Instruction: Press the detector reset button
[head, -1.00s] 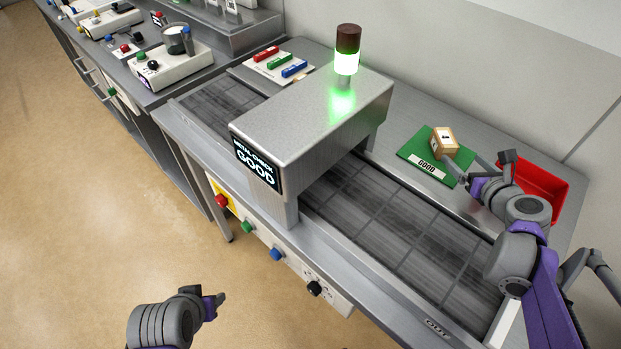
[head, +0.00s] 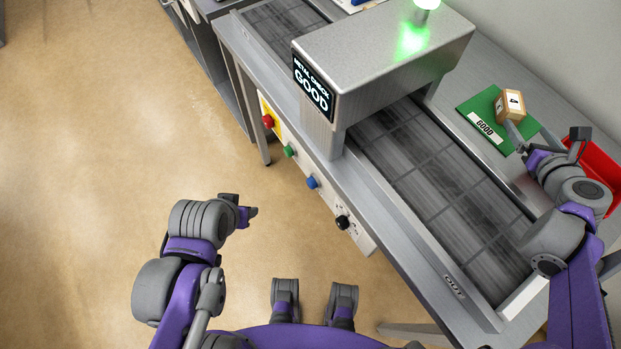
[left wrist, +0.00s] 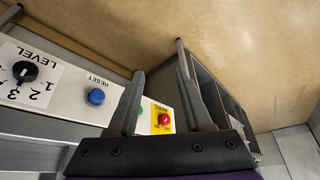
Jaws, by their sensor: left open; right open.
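The reset button is the blue button (head: 312,182) on the white front panel of the metal detector (head: 390,50). In the left wrist view the blue button (left wrist: 96,96) has the label RESET beside it. My left gripper (head: 250,212) is left of the panel, apart from the buttons. Its two spread fingers (left wrist: 160,95) are empty in the left wrist view, with the blue button outside them to the left. My right gripper (head: 545,142) is open beside a small carton (head: 510,104), which rests on the green GOOD mat (head: 470,112). The detector's screen (head: 312,88) reads GOOD.
The panel also carries a red button (head: 268,121) on yellow, a green button (head: 289,151) and a black level knob (head: 342,222). A red bin (head: 595,168) is by my right arm. The belt (head: 440,180) is bare. The floor left of the panel is clear.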

